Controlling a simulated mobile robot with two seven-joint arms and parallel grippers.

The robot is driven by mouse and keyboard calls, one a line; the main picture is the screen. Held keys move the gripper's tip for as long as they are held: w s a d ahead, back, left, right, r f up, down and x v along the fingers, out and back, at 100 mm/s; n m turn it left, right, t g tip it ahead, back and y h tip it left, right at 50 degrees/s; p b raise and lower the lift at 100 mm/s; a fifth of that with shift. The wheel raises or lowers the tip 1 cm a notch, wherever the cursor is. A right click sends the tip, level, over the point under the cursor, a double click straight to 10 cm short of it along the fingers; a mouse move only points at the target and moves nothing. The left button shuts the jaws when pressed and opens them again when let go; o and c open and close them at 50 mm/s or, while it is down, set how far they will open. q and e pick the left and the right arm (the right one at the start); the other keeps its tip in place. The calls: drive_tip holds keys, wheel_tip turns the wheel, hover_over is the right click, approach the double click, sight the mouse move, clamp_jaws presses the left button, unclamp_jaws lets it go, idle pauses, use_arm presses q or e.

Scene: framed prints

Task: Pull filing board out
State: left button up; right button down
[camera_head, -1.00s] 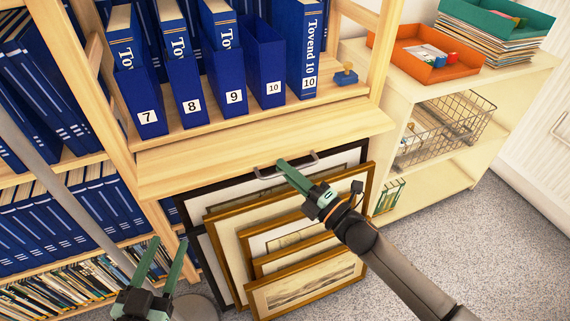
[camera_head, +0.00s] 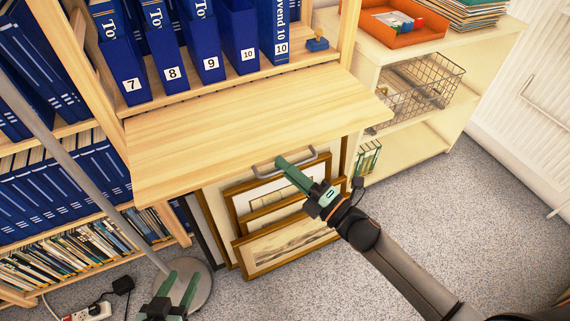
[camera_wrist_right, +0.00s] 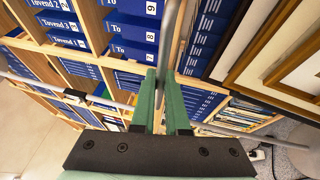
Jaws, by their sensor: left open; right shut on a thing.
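The filing board (camera_head: 240,125) is a flat pale wooden shelf that sticks out from the bookcase below the numbered blue binders. A grey bar handle (camera_head: 282,161) sits under its front edge. My right gripper (camera_head: 283,168) is shut on the handle at the board's front. In the right wrist view, its green fingers (camera_wrist_right: 164,105) close around the grey handle bar (camera_wrist_right: 169,55). My left gripper (camera_head: 172,292) is open and empty at the bottom left, low and apart from the board.
Framed prints (camera_head: 285,240) lean on the floor under the board. A lamp base (camera_head: 183,287) stands by my left gripper, with a power strip (camera_head: 90,312) nearby. A cream shelf (camera_head: 420,150) with a wire basket (camera_head: 415,90) is at the right. Carpet is clear in front.

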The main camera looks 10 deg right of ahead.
drive_tip(key=c, duration=0.9)
unclamp_jaws()
use_arm(q)
drive_tip(key=s+f, duration=0.1)
drive_tip(key=s+f+g, duration=0.1)
drive_tip(key=shift+s+f, duration=0.1)
drive_tip(key=shift+f, duration=0.2)
use_arm(e)
drive_tip(key=v, duration=1.2)
drive_tip(key=shift+s+d, duration=0.15)
drive_tip(key=shift+s, duration=0.05)
use_arm(q)
drive_tip(key=shift+d+r, duration=0.1)
